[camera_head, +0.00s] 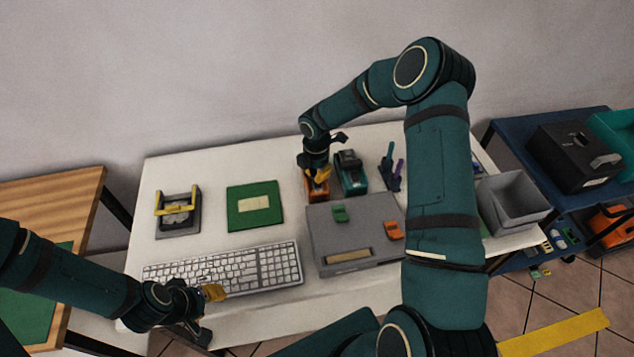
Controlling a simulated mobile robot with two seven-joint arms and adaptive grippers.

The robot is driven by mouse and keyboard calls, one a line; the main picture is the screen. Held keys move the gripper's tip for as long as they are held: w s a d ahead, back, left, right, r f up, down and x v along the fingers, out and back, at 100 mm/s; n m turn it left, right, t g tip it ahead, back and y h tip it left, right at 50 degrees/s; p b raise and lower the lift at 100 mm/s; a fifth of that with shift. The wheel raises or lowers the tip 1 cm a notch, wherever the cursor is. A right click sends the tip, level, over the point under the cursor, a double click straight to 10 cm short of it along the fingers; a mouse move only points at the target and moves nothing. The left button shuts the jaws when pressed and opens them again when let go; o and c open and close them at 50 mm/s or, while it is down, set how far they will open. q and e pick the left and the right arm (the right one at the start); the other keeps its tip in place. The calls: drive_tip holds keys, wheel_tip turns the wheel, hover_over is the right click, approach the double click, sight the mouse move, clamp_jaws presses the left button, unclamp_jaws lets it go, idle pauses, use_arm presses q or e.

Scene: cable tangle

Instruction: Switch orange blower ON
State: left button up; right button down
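The orange blower (318,194) appears to be the small orange unit at the back middle of the white table, partly hidden under my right gripper (319,176). My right gripper points down right over it, with its yellow fingertips at or very near its top. I cannot tell whether they touch it or how far they are apart. The blower's switch is hidden. My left gripper (212,305) is low at the table's front edge, in front of the keyboard, with one yellow fingertip showing. Its opening is unclear.
A teal unit (351,174) stands close right of the blower. A grey box (345,226) with green and orange pieces lies in front. A white keyboard (232,268), green board (255,206) and grey-yellow fixture (178,211) are left. A grey bin (511,203) stands right.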

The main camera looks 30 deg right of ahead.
drive_tip(key=shift+f, duration=0.1)
use_arm(q)
drive_tip(key=shift+r+p, duration=2.2)
use_arm(e)
drive_tip(key=shift+r, duration=3.5)
